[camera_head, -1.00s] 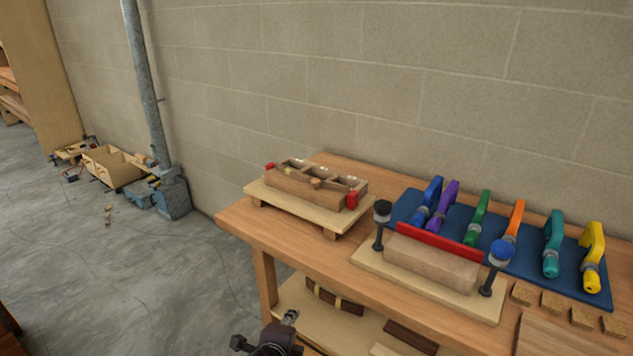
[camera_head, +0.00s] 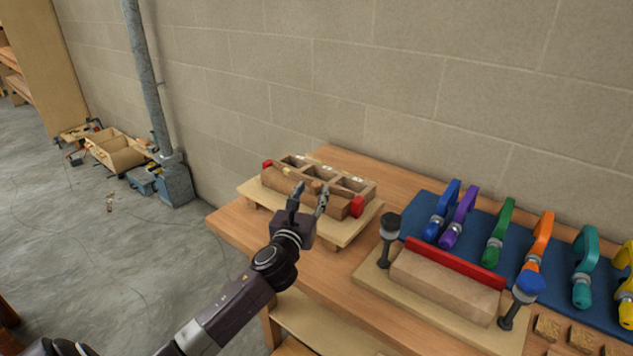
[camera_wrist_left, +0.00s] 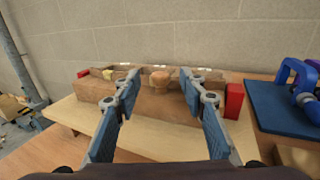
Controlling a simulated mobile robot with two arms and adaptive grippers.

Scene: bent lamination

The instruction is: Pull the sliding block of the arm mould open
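The arm mould is a low wooden form on a pale board (camera_head: 362,222) at the left of the bench. Its long sliding block (camera_head: 276,182) lies along the front, with open compartments behind it. The block (camera_wrist_left: 152,109) carries a round wooden knob (camera_wrist_left: 160,78). Red pieces (camera_head: 357,206) sit at both ends of the mould. My left gripper (camera_head: 311,190) is open in front of the block. In the left wrist view its fingers (camera_wrist_left: 158,82) appear either side of the knob with gaps; contact is not visible. My right gripper is out of view.
A second mould with a wooden block (camera_head: 444,284), red strip and clamp posts stands to the right. Several coloured clamps lie on a blue mat (camera_head: 418,203) behind it. The wall (camera_head: 300,80) runs along the bench's back. Bench wood (camera_head: 228,220) is bare at the left end.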

